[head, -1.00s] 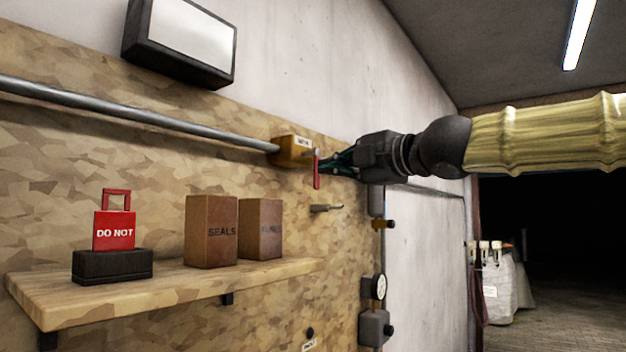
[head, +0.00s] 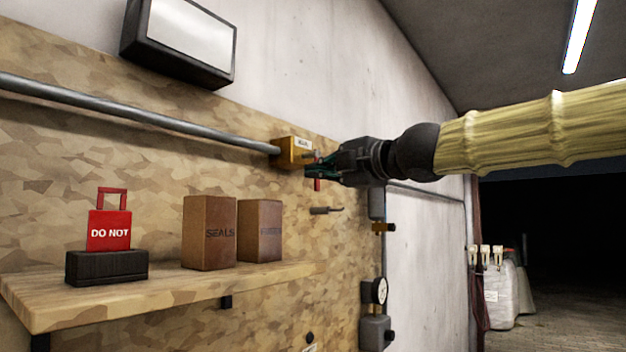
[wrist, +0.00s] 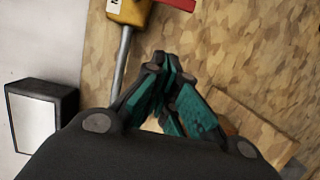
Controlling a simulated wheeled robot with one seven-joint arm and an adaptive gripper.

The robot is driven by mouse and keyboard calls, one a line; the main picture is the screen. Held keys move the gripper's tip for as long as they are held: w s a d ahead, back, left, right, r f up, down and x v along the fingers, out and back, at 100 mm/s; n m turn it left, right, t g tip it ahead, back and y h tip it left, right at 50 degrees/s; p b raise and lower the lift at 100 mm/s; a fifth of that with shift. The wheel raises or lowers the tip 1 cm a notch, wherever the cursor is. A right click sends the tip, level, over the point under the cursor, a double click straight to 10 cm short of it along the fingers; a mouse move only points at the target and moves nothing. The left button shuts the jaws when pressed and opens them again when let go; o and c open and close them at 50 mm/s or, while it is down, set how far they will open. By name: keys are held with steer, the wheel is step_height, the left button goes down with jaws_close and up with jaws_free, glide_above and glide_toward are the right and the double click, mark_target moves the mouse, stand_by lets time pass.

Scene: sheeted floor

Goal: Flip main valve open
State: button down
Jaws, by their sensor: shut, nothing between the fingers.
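The valve is a yellow body (head: 292,152) with a small white label, fixed to the patterned board at the end of a grey pipe. Its red lever (head: 317,185) hangs downward, and my fingers hide its upper part in the head view. In the wrist view the valve body (wrist: 128,10) and the red lever (wrist: 178,4) are cut off by the top edge. My gripper (head: 308,170) is shut and empty, with its teal-padded fingers just in front of the lever. It also shows in the wrist view (wrist: 160,60). I cannot tell whether it touches the lever.
The grey pipe (head: 130,116) runs left from the valve. A peg (head: 325,210) sticks out below it. A wooden shelf (head: 170,288) holds two brown boxes (head: 209,232) and a red "DO NOT" tag (head: 109,230). A gauge (head: 379,291) is lower right. A lamp (head: 180,43) hangs above.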

steer(key=w+a, duration=0.1)
steer(key=w, duration=0.7)
steer(key=shift+a, duration=0.35)
steer(key=shift+w+f, duration=0.15)
steer(key=shift+w, duration=0.15)
stand_by(0.4)
